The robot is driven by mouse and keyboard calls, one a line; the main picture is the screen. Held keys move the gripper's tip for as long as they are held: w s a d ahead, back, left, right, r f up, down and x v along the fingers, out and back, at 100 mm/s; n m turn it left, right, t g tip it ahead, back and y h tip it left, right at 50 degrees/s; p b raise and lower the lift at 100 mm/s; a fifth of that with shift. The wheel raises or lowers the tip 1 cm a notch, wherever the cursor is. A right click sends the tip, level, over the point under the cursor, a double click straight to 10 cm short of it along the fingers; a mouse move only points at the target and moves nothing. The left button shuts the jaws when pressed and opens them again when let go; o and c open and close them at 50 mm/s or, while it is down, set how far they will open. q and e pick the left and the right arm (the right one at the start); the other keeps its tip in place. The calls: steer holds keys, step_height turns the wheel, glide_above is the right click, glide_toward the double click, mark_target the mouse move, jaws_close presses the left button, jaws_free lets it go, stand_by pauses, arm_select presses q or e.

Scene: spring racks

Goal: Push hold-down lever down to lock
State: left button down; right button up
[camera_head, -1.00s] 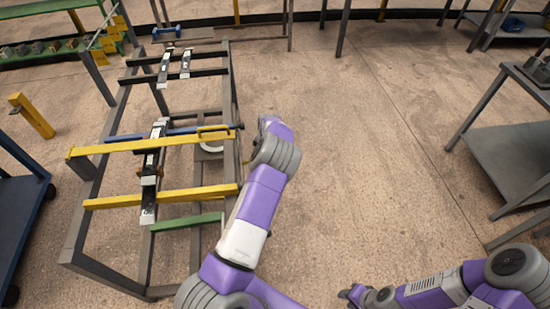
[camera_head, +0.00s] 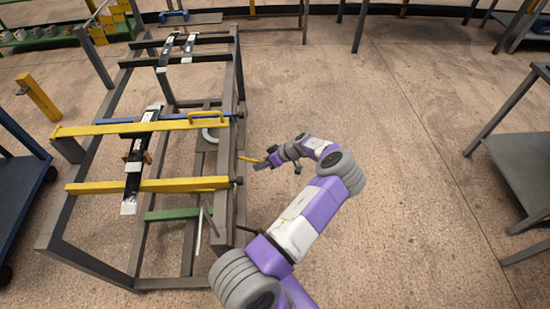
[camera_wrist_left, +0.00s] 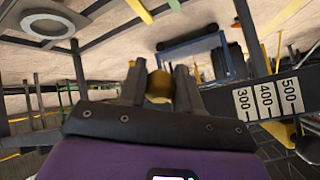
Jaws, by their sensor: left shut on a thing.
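My left gripper (camera_head: 268,161) is low beside the right side of the dark grey rack (camera_head: 240,85). A short yellow bar (camera_head: 249,159), which looks like a lever handle, runs from its tips toward the rack. In the left wrist view the two fingers (camera_wrist_left: 160,85) are shut on a yellow rounded piece (camera_wrist_left: 159,88). Two yellow crossbars, an upper one (camera_head: 100,129) and a lower one (camera_head: 110,187), lie across the rack over a dark strip with pale ends (camera_head: 152,113). Where the handle joins the rack is unclear. My right gripper is out of view.
A blue bar (camera_head: 170,117) and a green bar (camera_head: 171,214) cross the rack. A blue cart (camera_head: 15,190) stands at left and a grey table (camera_head: 520,155) at right. The floor between rack and table is clear. A numbered scale (camera_wrist_left: 268,98) shows in the wrist view.

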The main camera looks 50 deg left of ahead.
arm_select(q)
steer(key=shift+b+x, duration=0.4)
steer(key=shift+x, duration=0.5)
steer(key=shift+s+a+f+b, duration=0.2)
steer(key=shift+s+f+b, duration=0.15)
steer(key=shift+f+b, duration=0.15)
steer(key=c, duration=0.8)
jaws_free()
steer(key=shift+s+a, duration=0.1)
steer(key=shift+s, duration=0.05)
steer(key=p+v, duration=0.2)
steer(key=v, duration=0.6)
steer(key=shift+f, duration=0.15)
